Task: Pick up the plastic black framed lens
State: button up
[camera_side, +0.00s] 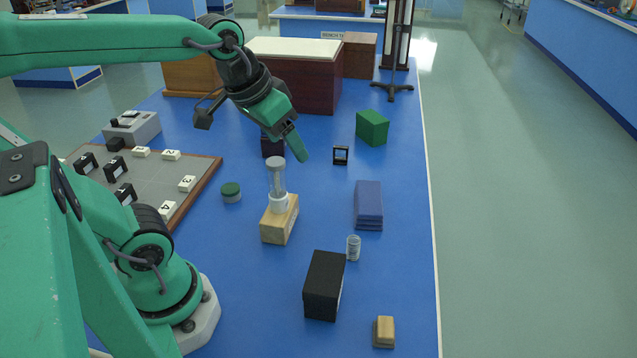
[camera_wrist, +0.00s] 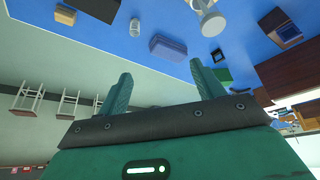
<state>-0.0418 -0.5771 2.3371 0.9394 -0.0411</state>
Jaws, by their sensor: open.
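A small black square frame with a pale centre, seemingly the framed lens (camera_side: 341,155), stands upright on the blue bench, right of my gripper (camera_side: 302,156) in the side view. In the wrist view a small dark shape, likely the same lens (camera_wrist: 217,56), shows beside the right finger. My gripper (camera_wrist: 160,68) is open and empty, its fingers spread wide. In the side view it hangs above the bench, apart from the lens, near a clear cylinder (camera_side: 276,176) on a wooden block (camera_side: 279,220).
A green box (camera_side: 372,128) stands behind the lens and a blue block (camera_side: 368,205) in front of it. A dark block (camera_side: 272,146) is partly hidden by my gripper. Left is a grey board (camera_side: 150,172) with black framed pieces. A black box (camera_side: 324,285) stands nearer.

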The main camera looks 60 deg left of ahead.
jog(key=w+a+r+n+g, duration=0.15)
jog(key=w+a, duration=0.25)
jog(key=w, duration=0.7)
jog(key=n+g, duration=0.4)
jog(key=n, duration=0.3)
send_over(341, 147)
jog(key=shift+t, duration=0.25)
jog(key=f, duration=1.8)
jog(key=shift+s+d+f, duration=0.1)
jog(key=shift+d, duration=0.2)
jog(key=shift+a+f, duration=0.35)
jog(key=shift+f, duration=4)
